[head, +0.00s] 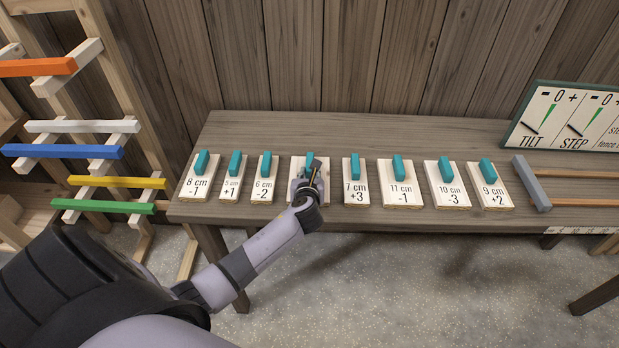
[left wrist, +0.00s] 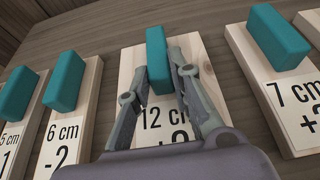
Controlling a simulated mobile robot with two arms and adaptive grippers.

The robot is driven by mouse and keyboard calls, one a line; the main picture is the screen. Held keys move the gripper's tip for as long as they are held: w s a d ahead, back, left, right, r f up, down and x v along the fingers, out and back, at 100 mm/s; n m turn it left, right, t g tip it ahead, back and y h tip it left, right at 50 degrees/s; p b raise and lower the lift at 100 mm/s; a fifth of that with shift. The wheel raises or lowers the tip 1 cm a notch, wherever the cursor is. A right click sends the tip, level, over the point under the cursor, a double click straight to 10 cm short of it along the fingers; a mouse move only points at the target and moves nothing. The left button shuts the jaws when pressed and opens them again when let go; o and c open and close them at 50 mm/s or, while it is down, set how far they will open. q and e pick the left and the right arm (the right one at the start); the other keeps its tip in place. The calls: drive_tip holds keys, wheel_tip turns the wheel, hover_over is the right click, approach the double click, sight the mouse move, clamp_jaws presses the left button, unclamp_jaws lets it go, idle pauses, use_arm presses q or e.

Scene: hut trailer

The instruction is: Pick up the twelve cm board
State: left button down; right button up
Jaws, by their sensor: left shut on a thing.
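The twelve cm board (left wrist: 128,82) is a pale wooden board with a teal block handle (left wrist: 157,58) and a "12 cm" label partly covered by my gripper. In the head view the board (head: 298,198) lies flat on the table, in the row between the 6 cm and 7 cm boards. My left gripper (left wrist: 160,75) is shut on the teal handle, one finger on each side of it. In the head view my left gripper (head: 312,172) hides most of the board's label. The board appears to rest on the table. My right gripper is not in view.
The 6 cm board (head: 264,187) and 7 cm board (head: 355,190) lie close on either side. Other labelled boards continue the row on the wooden table (head: 420,140). A grey bar (head: 532,184) and a TILT/STEP panel (head: 570,115) are at right. A rack with coloured bars (head: 60,150) stands left.

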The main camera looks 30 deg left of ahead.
use_arm(q)
wheel_tip(320, 180, up, 20)
idle(0.6)
